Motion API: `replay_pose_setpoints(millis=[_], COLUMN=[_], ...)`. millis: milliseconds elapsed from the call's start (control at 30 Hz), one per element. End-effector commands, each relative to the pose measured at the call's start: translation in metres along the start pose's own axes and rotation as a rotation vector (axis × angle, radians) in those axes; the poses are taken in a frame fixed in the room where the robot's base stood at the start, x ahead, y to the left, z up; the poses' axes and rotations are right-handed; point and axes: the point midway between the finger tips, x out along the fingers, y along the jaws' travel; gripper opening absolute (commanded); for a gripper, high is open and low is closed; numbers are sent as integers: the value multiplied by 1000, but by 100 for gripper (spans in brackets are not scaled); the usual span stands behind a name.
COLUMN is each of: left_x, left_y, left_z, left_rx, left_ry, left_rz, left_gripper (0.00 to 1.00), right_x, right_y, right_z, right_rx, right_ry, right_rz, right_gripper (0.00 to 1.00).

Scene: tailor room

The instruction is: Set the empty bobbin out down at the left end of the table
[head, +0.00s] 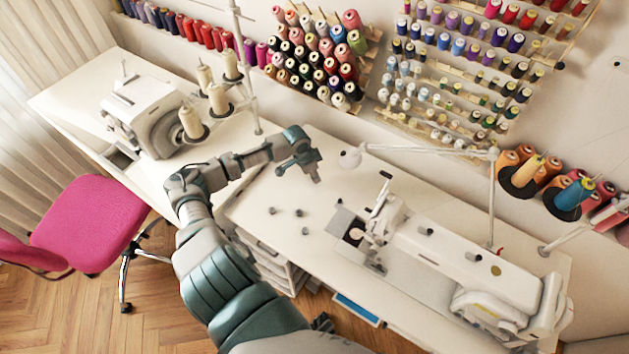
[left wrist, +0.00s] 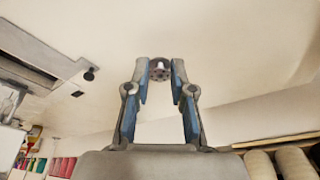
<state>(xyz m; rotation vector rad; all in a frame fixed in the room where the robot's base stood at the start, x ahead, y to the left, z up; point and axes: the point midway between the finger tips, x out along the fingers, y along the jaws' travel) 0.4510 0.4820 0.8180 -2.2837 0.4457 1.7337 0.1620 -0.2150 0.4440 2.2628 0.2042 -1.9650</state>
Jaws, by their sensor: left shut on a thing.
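My left gripper (head: 315,178) is above the white table (head: 250,200), near its back edge. In the left wrist view, its two fingertips (left wrist: 160,66) are shut on a small round bobbin (left wrist: 160,71) with holes in its face. The held bobbin is too small to make out in the head view. Several small dark bobbins lie on the table's left part, including one at the left (head: 272,210), one in the middle (head: 299,213) and one nearer the front (head: 306,231). I cannot make out my right gripper.
A sewing machine (head: 450,262) fills the table's right part. A lamp (head: 350,158) stands at the back. Another machine (head: 150,115) with thread cones is on the left table. A pink chair (head: 90,222) stands in front. Thread racks (head: 480,60) hang on the wall.

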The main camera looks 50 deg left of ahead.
Motion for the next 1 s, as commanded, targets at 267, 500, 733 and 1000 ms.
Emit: replay_pose_setpoints(millis=[267,500,733,1000], left_x=[33,34,35,33], left_y=[0,-1,0,0], left_z=[9,10,10,10], left_rx=[0,1,1,2], left_ry=[-3,-1,-1,-1], left_rz=[1,0,1,-1], left_gripper=[11,11,48,48], right_x=[-8,-10,-9,-9], right_y=[1,0,0,0], right_z=[-11,-12,-11,-12], right_rx=[2,2,2,2], right_ry=[6,6,5,5], right_rz=[0,2,3,3], right_gripper=[0,0,0,0])
